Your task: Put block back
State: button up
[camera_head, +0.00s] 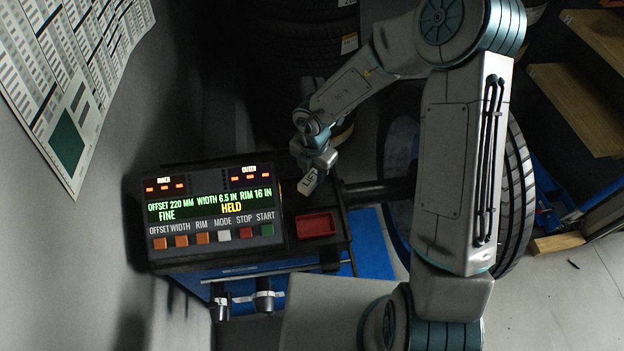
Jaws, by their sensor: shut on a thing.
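A small pale block (308,183) with dark lettering, perhaps "LIFT", hangs tilted below my gripper (316,168) in the head view. My gripper is shut on its upper end, and the fingertips are small and partly hidden here. The block is just right of the lit display and above-left of the red tray (316,225) in the picture. I cannot tell its exact height over the machine's dark top (336,242).
The balancer console (215,215) shows offset, width and rim values, "FINE" and "HELD", above a row of buttons. A mounted wheel (517,190) stands behind my arm at right. Stacked tyres (300,50) stand at the back. Wooden shelves (575,100) are at upper right.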

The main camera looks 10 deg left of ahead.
aim_at(312, 175)
jog(key=shift+s+a+f, duration=0.15)
jog(key=shift+a+f, duration=0.05)
jog(key=shift+f, duration=1.9)
jog(key=shift+f, duration=0.15)
jog(key=o, duration=1.1)
jog(key=shift+c, duration=0.2)
